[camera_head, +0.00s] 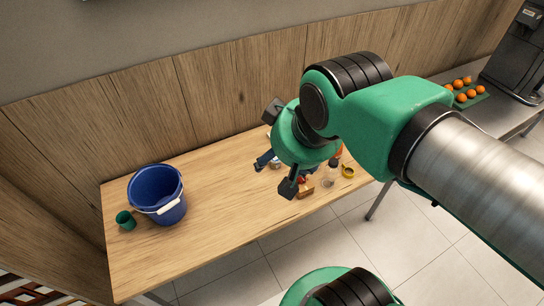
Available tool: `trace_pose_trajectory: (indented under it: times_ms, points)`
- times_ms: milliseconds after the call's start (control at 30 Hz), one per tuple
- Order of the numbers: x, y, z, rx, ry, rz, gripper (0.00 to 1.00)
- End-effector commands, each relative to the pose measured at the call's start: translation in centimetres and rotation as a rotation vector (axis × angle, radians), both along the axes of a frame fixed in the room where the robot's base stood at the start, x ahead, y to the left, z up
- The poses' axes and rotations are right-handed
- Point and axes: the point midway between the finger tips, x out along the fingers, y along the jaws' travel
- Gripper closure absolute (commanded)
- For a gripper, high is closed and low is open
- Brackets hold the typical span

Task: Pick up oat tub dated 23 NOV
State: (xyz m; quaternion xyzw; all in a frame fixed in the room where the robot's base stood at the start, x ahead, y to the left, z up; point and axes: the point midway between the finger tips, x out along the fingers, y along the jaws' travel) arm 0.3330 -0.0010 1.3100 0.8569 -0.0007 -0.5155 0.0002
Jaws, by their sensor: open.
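My green gripper (277,174) is open above the right half of the wooden table (225,205), its dark fingers spread. A small white and blue item (275,163) shows partly beside the fingers. It is too small and covered to tell whether it is a tub. I cannot pick out an oat tub, and no date such as 23 NOV can be read. My gripper and arm hide part of the table's right side.
Close right of my gripper are a small brown block-like item (305,192), a clear glass (329,181) and a yellow round item (348,171). A blue bucket (155,187) and green cup (125,219) stand at the left. The table's middle is clear. Oranges (461,97) lie farther right.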

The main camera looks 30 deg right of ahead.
Motion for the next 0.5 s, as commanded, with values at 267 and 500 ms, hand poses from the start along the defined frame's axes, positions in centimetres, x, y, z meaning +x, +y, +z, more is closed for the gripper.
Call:
trace_pose_trajectory:
  times_ms: [267, 500]
  points:
    - [4.0, -0.8, 0.3, -0.006, 0.045, -0.009, 0.38]
    - [9.8, -2.3, -0.4, -0.013, 0.104, -0.020, 0.38]
